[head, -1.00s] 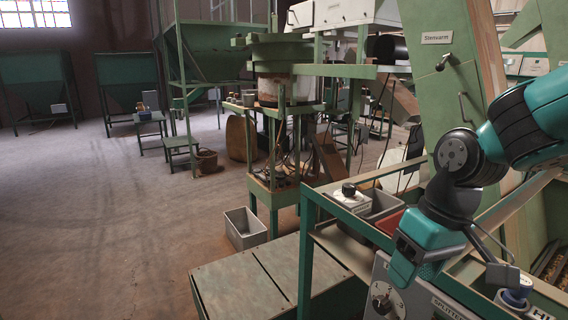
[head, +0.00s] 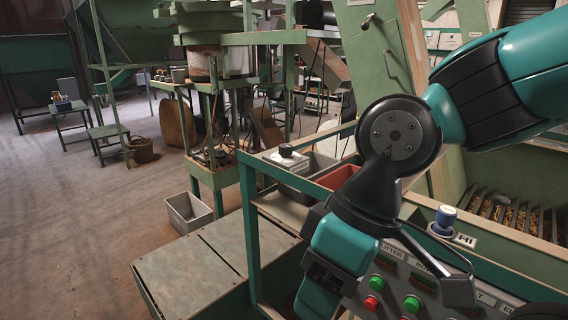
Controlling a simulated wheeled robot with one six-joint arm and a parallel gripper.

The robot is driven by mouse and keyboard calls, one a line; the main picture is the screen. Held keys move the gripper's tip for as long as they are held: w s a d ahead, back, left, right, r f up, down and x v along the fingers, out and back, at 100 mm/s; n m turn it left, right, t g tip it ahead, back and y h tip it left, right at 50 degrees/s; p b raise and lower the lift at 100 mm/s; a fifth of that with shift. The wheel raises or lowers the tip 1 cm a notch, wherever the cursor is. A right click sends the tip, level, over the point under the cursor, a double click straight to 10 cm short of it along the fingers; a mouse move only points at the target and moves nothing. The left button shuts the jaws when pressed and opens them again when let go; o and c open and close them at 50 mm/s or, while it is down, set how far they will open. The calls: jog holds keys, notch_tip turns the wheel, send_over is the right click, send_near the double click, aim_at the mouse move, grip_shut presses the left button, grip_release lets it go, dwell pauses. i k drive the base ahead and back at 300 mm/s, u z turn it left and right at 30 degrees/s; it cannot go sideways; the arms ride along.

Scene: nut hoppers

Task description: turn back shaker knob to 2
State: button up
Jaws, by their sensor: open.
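My gripper (head: 335,262) is at the lower middle of the head view, above the control panel (head: 398,262). It is open and seems to hold nothing, though its fingertips are hard to make out. No knob marked as the back shaker knob can be read. The panel has a red button (head: 371,303) and green buttons (head: 412,304); the gripper and wrist hide its left part. A dark rounded shape (head: 540,312), perhaps a knob, is cut off by the bottom edge. A blue knob (head: 444,218) stands behind the panel, beside an HI label.
A black knob on a white box (head: 286,150) sits beside a grey bin (head: 312,163) and a red bin (head: 338,176). A green frame post (head: 249,230) stands left of my gripper. A grey crate (head: 189,213) is on the floor. Open floor lies at the left.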

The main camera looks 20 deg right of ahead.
aim_at(285, 150)
jog(key=k, duration=0.55)
jog(key=u, duration=1)
jog(key=i, duration=1.7)
jog(key=z, duration=1)
